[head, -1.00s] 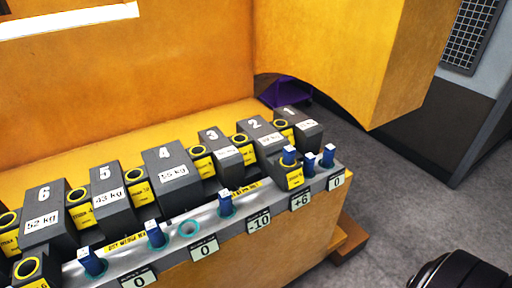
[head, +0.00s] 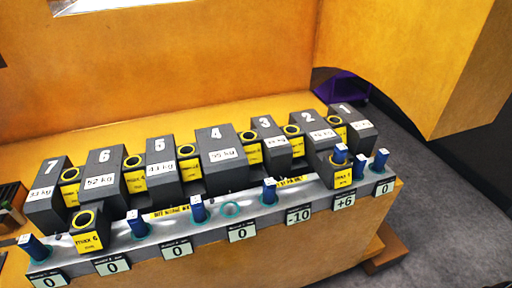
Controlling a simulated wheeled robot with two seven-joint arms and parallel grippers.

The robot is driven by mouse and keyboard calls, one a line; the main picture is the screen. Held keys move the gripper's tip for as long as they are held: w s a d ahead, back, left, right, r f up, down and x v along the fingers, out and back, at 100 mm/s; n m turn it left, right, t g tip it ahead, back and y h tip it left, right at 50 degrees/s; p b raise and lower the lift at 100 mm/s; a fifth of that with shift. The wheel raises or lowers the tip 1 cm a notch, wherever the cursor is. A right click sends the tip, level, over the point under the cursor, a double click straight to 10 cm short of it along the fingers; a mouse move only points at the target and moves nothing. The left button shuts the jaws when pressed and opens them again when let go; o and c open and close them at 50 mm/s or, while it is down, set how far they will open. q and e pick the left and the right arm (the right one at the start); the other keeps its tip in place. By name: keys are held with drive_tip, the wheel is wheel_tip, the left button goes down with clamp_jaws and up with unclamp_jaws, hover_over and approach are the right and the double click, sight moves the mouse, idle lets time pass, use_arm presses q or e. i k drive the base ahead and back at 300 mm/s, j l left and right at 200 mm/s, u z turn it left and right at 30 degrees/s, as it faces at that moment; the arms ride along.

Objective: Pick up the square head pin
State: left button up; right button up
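Several blue pins with pale tops stand along the grey rail (head: 300,190) in front of the castings. One is at the far left (head: 34,246), two are left of centre (head: 136,223) (head: 198,208), and one is right of centre (head: 269,190). Two more stand near the right end (head: 361,168) (head: 379,160). Another pin (head: 340,153) stands at the small casting on the rail's right part. The heads are too small to tell which is square. Neither of my grippers is in view.
Dark numbered castings, such as number 4 (head: 221,158), stand in a row behind the rail. A small casting with a yellow label (head: 88,232) sits at the rail's left. Grey floor (head: 435,200) is open at right.

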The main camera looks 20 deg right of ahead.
sight(29, 242)
drive_tip(key=u, duration=1.25)
